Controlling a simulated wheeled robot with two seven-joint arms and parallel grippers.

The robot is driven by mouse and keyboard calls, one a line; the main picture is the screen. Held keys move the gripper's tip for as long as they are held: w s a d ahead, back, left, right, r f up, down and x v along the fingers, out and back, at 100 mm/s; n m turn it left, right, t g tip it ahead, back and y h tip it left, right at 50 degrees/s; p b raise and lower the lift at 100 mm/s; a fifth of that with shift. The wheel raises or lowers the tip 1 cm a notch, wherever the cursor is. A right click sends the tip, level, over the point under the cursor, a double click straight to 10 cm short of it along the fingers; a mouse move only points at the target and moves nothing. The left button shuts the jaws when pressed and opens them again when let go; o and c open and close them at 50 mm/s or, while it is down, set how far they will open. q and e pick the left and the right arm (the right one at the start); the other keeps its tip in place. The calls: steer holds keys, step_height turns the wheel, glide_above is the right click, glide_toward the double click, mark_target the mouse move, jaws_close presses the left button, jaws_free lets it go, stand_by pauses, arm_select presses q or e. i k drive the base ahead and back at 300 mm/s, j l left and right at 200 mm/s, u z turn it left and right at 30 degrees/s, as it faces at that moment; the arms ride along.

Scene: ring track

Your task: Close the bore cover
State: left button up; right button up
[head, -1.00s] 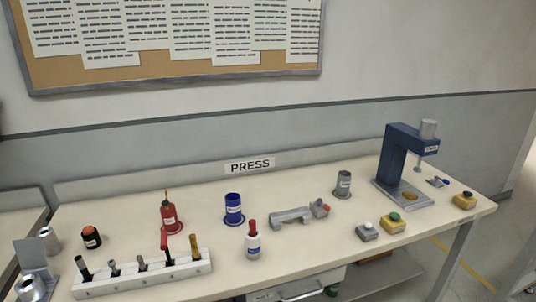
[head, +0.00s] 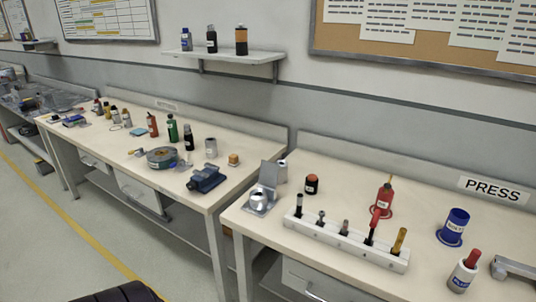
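A grey metal fixture (head: 258,203) stands at the left end of the press bench in the head view. It has a round bore at the front and a flat plate (head: 270,173) standing up behind it. The plate looks like the bore cover, raised and clear of the bore, so the bore is uncovered. Neither of my grippers is in view.
Beside the fixture are a silver cylinder (head: 281,171), a black and orange jar (head: 312,184) and a white rack (head: 345,242) of tools. A gap separates this bench from the left bench (head: 120,150), which holds a blue vise (head: 206,179) and bottles.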

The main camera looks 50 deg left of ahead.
mark_target(268, 176)
steer(key=u, duration=1.55)
steer(key=i, duration=0.1)
